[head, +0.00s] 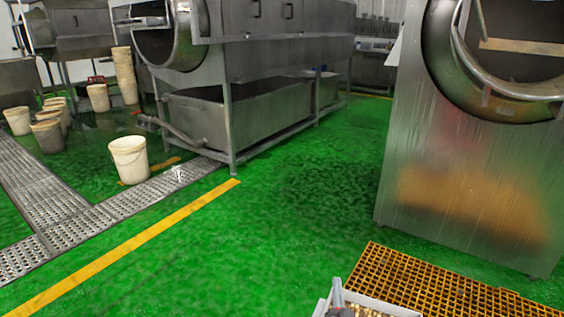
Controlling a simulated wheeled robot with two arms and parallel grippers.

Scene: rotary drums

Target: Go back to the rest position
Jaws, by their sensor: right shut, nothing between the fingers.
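My right gripper (339,293) shows only as a small dark grey piece at the bottom edge, at the left end of a pale crate (384,303). Its fingers are shut with nothing between them. Most of that arm is out of the picture. My left gripper is not in view. The crate is cut off by the bottom edge and holds many small brownish pieces.
A yellow grating (440,284) lies beside the crate. A steel drum machine (455,190) stands at the right, another (270,50) at the back. A white bucket (129,160) stands by the metal floor grate (95,215). The green floor (290,210) between is clear.

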